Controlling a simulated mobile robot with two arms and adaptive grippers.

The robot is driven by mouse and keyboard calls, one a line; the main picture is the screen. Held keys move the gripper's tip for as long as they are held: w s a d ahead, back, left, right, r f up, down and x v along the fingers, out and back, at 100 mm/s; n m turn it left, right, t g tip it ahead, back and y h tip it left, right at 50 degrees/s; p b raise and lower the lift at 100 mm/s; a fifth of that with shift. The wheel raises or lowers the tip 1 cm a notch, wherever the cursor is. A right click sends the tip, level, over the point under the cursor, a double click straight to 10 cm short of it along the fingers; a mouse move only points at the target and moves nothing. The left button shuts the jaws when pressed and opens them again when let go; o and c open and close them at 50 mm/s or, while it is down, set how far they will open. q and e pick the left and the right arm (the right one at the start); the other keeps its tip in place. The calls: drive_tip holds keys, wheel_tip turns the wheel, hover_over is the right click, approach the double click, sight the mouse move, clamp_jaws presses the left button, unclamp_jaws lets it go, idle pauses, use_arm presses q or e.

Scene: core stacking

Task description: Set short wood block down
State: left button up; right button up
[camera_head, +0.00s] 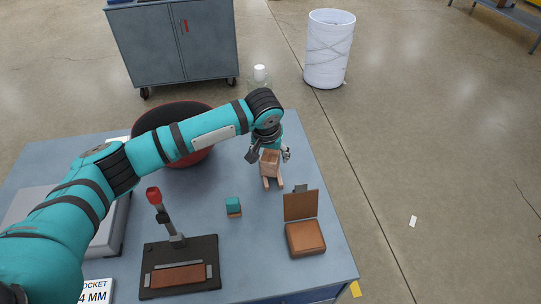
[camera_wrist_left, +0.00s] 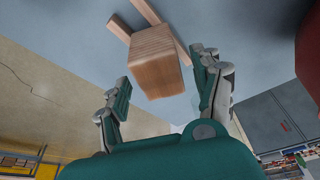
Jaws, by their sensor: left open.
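The short wood block (camera_head: 270,157) is at the far right part of the blue-grey table (camera_head: 262,232), with light wood strips (camera_head: 273,182) next to it. In the left wrist view the block (camera_wrist_left: 156,62) shows its grain end toward me, with the strips (camera_wrist_left: 148,13) beyond it; whether it rests on them is unclear. My left gripper (camera_head: 268,155) reaches it from above and behind. Its fingers (camera_wrist_left: 163,92) are open on either side of the block, with visible gaps. My right gripper is not in view.
A small teal-topped block (camera_head: 233,206), an open brown box (camera_head: 305,238) and a black stand with a red knob (camera_head: 180,265) are nearer on the table. A dark red-rimmed bowl (camera_head: 197,157) sits behind my arm.

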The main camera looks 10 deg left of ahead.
use_arm(q)
drive_tip(key=b+v, duration=0.1)
drive_tip(key=v, duration=1)
drive_tip(key=shift+r, duration=0.15)
